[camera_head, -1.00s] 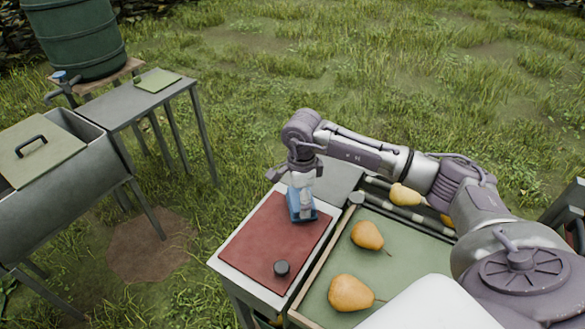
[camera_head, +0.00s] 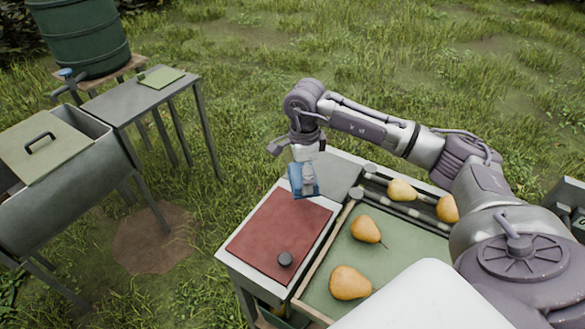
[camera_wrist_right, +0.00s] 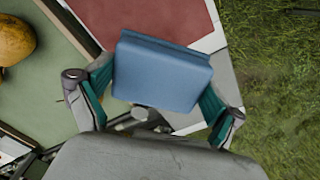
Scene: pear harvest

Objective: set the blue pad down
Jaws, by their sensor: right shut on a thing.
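The blue pad (camera_head: 304,180) is a small block held in my right gripper (camera_head: 304,170). The right wrist view shows the blue pad (camera_wrist_right: 162,72) between the two teal-lined fingers of the right gripper (camera_wrist_right: 158,95), which are shut on it. In the head view the pad hangs above the table, near the far edge of the red mat (camera_head: 279,233) and the grey plate beside it. It looks clear of the surface. The underside of the pad is hidden. My left gripper is not in view.
A green tray (camera_head: 395,262) with several pears is to the right. A metal trough (camera_head: 65,185), a narrow grey table (camera_head: 125,103) and a green barrel (camera_head: 80,38) stand at the left, across open grass.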

